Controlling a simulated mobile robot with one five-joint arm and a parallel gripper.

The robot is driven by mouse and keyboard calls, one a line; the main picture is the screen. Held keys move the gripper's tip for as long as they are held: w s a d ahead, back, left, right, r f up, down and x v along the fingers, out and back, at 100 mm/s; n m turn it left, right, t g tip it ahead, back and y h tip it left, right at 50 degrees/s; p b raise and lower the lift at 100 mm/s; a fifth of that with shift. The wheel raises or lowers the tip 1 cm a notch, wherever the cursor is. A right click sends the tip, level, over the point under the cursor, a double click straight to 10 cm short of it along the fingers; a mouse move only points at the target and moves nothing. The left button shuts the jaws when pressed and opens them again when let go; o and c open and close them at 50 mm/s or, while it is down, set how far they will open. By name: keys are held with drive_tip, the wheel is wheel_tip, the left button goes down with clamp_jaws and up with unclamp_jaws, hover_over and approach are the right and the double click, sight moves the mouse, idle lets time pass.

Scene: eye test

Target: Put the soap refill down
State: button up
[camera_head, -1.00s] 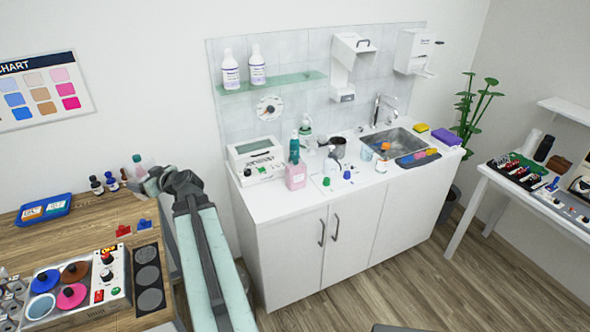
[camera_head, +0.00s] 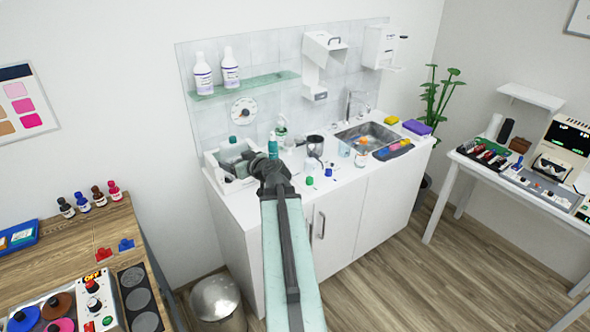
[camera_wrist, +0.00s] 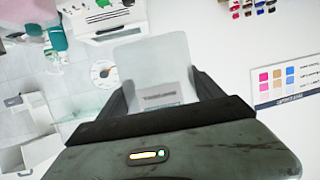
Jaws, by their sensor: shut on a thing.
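My gripper (camera_wrist: 157,82) is shut on the soap refill (camera_wrist: 150,56), a pale, translucent pack with a grey label, which sits between the two fingers in the wrist view. In the head view my gripper (camera_head: 264,164) is over the left part of the white counter (camera_head: 318,197), in front of a white machine (camera_head: 211,160). My wrist and arm hide part of the machine and the counter there. Whether the refill's base touches anything cannot be told.
A teal bottle (camera_head: 272,147) stands close behind my gripper. A metal cup (camera_head: 315,146) and small capped bottles are to its right, before the sink (camera_head: 368,136). A shelf (camera_head: 245,86) with two white bottles hangs above. A bin (camera_head: 217,302) stands on the floor.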

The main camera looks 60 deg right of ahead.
drive_tip(key=s+f+b, duration=0.1)
drive_tip(key=f+b, duration=0.1)
drive_tip(key=d+f+b, duration=0.1)
drive_tip(key=f, duration=0.1)
drive_tip(key=s+d+f+b, duration=0.1)
drive_tip(key=f+b, duration=0.1)
drive_tip(key=shift+s+d+f+b, duration=0.15)
drive_tip(key=shift+s+f+b, duration=0.15)
drive_tip(key=shift+s+b, duration=0.05)
drive_tip(key=s+d+f+m+h+b, duration=0.1)
drive_tip(key=s+d+f+b, duration=0.2)
drive_tip(key=s+f+b, duration=0.25)
drive_tip(key=s+d+f+h+b, duration=0.1)
drive_tip(key=s+d+f+b, duration=0.25)
drive_tip(key=f+b, duration=0.25)
drive_tip(key=shift+m+g, duration=0.3)
drive_tip(key=shift+g, duration=0.1)
drive_tip(key=w, duration=0.9)
drive_tip(key=w+a+f+b, duration=0.1)
drive_tip(key=w, duration=0.4)
drive_tip(key=shift+w+a, duration=0.1)
drive_tip(key=shift+w, duration=0.05)
drive_tip(key=shift+w+f, duration=0.1)
drive_tip(key=shift+w, duration=0.4)
wheel_tip(320, 180, down, 4)
drive_tip(key=b, duration=0.4)
drive_tip(key=o, duration=1.4)
drive_tip(key=shift+o, duration=0.2)
